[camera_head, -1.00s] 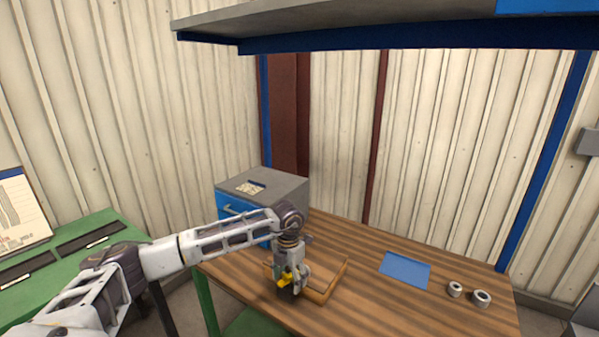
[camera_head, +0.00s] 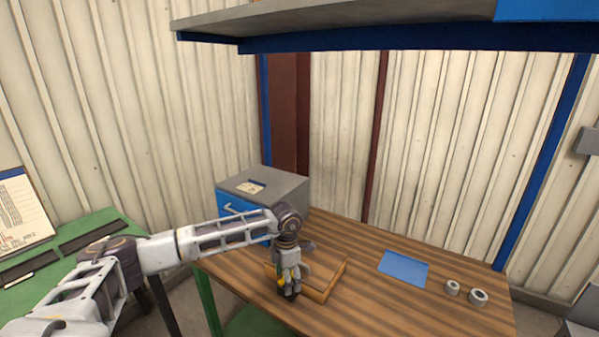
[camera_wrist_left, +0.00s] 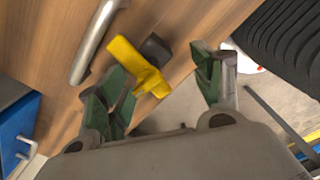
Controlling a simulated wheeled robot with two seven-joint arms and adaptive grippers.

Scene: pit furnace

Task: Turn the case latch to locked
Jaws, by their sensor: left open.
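The wooden case (camera_head: 325,288) lies on the brown table, partly hidden by my left gripper. Its yellow latch (camera_wrist_left: 138,65) shows clearly in the left wrist view, next to a small dark block (camera_wrist_left: 156,48) and a metal handle (camera_wrist_left: 97,40). In the head view only a little of the yellow latch (camera_head: 281,282) shows beside my fingers. My left gripper (camera_wrist_left: 160,75) is open, pointing down at the case front, with its green-padded fingers on either side of the latch's lower end. I cannot tell whether a finger touches it. My right gripper is not in view.
A grey cabinet with a blue drawer (camera_head: 231,205) stands behind the case at the left. A blue sheet (camera_head: 403,268) and two grey rings (camera_head: 478,297) lie on the table (camera_head: 380,310) to the right. A shelf (camera_head: 400,25) hangs above.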

